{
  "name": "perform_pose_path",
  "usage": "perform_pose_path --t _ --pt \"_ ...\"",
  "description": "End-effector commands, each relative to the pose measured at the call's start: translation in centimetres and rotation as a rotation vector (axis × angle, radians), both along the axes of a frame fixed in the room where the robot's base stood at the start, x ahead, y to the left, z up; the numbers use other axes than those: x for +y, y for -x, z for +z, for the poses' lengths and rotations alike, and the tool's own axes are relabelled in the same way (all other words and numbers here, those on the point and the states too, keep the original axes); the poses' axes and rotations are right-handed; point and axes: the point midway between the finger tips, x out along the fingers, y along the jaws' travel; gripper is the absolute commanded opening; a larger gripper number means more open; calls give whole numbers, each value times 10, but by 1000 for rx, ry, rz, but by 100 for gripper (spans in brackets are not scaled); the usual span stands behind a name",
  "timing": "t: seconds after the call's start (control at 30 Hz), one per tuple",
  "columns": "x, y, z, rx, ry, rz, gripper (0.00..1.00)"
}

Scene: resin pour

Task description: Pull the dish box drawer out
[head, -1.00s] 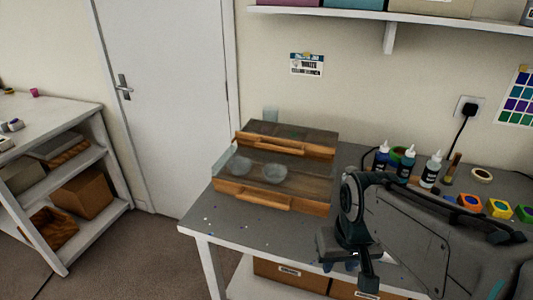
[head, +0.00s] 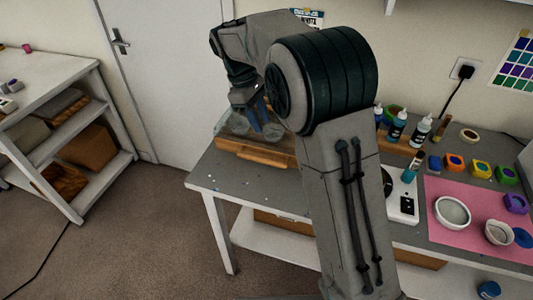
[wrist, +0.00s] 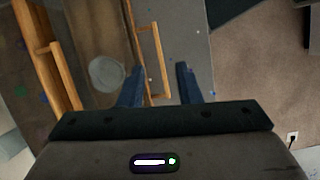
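The dish box stands on the grey worktable, mostly hidden by my arm in the head view. Its lower wooden drawer (head: 257,152) extends out in front of the box. In the wrist view a bar handle (wrist: 154,58) runs along the drawer front. A clear round dish (wrist: 107,73) lies inside, between that handle and the box's upper wooden front (wrist: 37,55) with its own handle. My gripper (wrist: 160,85) is open, its blue fingers apart on either side of the handle's lower end. Contact cannot be told. In the head view my gripper (head: 262,125) points down over the drawer.
The grey worktable (head: 225,178) is clear in front of the drawer, apart from small specks. Bottles (head: 397,127), colour pots (head: 480,169) and a pink mat (head: 468,232) with bowls lie to the right. A white shelf unit (head: 95,120) stands left, with open floor between.

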Motion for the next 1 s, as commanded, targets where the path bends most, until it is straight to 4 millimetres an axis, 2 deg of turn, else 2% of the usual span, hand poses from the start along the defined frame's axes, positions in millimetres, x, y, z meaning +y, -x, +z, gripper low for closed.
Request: perform_pose_path --t 0.1,0.3,0.47,0.8,1.0 --pt "19 -12 -10 34 30 75 31" --pt "29 -18 -19 56 49 120 31" --pt "22 -15 -36 59 49 121 31" --pt "-4 -5 -102 59 49 121 31" --pt "-15 -1 -130 57 49 120 31"
